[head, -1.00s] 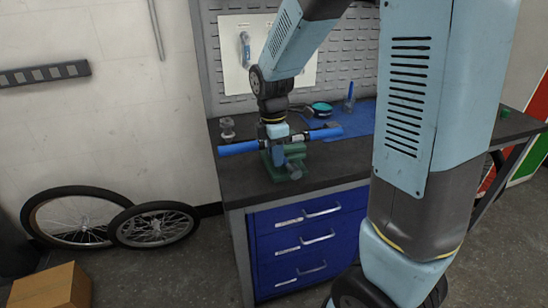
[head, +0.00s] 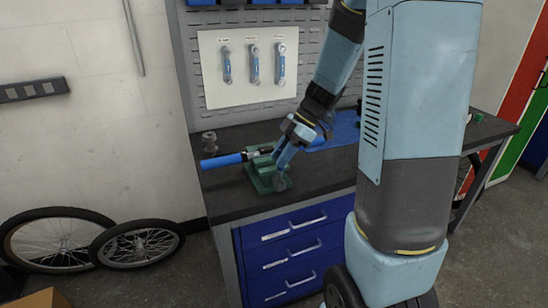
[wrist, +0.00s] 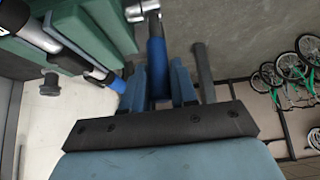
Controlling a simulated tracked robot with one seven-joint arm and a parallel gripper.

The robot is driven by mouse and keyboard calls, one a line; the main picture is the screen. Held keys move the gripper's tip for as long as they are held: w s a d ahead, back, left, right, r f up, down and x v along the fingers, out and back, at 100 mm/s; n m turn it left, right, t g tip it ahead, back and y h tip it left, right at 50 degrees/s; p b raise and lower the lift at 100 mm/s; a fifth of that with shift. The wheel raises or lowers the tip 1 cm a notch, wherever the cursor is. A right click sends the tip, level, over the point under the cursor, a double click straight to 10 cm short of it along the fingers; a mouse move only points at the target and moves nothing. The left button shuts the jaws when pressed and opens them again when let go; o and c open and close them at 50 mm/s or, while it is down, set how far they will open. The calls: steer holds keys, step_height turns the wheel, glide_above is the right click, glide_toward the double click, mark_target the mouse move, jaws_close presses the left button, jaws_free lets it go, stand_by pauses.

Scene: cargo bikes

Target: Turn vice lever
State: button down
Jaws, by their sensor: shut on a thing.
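The green vice (head: 258,180) stands on the dark bench top, with a blue tube (head: 222,160) lying across its top. In the wrist view the vice's green jaws (wrist: 85,38) are at upper left, with the tube (wrist: 112,82) beside them. My gripper (head: 279,158) is at the vice's right side, tilted down. In the wrist view my gripper (wrist: 157,82) is shut on the blue grip of the vice lever (wrist: 156,52), which lies between the fingers. The lever's metal end shows beyond them. In the head view my gripper hides most of the lever.
A tool board (head: 250,65) with several blue-handled wrenches hangs behind the bench. A small grey part (head: 209,142) stands at the bench's back left. Blue drawers (head: 295,250) are below. Two wheels (head: 60,240) lean by the wall at left.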

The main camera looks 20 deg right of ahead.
steer(key=shift+d+y, duration=0.5)
steer(key=shift+d+f, duration=0.1)
steer(key=c, duration=1)
jaws_free()
steer(key=v, duration=1.3)
steer(key=shift+w+d+r, duration=0.2)
